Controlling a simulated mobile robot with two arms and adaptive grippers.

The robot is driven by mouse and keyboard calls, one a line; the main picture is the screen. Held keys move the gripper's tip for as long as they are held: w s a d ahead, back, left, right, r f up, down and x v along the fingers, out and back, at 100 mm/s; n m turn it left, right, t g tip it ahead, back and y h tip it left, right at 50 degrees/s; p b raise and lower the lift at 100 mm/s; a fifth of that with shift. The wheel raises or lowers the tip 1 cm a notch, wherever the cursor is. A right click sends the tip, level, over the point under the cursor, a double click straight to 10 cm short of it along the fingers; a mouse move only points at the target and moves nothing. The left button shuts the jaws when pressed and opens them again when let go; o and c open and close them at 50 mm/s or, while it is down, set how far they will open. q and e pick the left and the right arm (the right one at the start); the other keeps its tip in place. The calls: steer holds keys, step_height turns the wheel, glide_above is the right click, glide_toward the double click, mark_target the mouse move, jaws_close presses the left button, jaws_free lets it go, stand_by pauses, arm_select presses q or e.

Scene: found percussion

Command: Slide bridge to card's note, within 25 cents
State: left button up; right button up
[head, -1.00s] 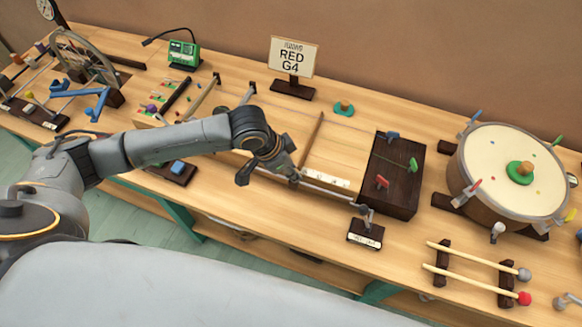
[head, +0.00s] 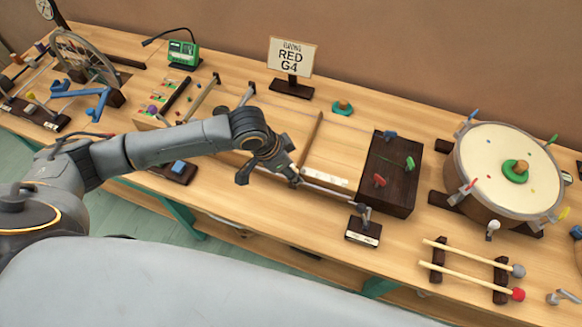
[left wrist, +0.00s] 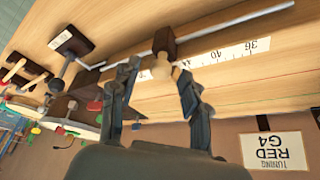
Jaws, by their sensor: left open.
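The card (head: 291,57) stands on a dark base at the back of the bench and reads "RED G4"; it also appears upside down in the left wrist view (left wrist: 279,152). A thin wooden bar (head: 312,130), seemingly the bridge, crosses the string board. In the left wrist view, a dark slider block (left wrist: 164,41) with a pale knob (left wrist: 161,66) sits on a metal rod beside a numbered scale (left wrist: 228,51). My left gripper (left wrist: 160,72) is open, one finger on each side of the knob; contact is unclear. It also shows at the board's front edge (head: 291,176).
A dark peg box (head: 390,173) with blue, green and red pegs ends the board at right. A small labelled stand (head: 363,229) is in front. A drum (head: 508,165) and mallets (head: 470,276) lie farther right. A green device (head: 184,53) stands at the back left.

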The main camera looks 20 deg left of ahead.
arm_select(q)
steer(key=v, duration=1.1)
steer(key=shift+r, duration=0.2)
steer(key=shift+s+a, duration=0.1)
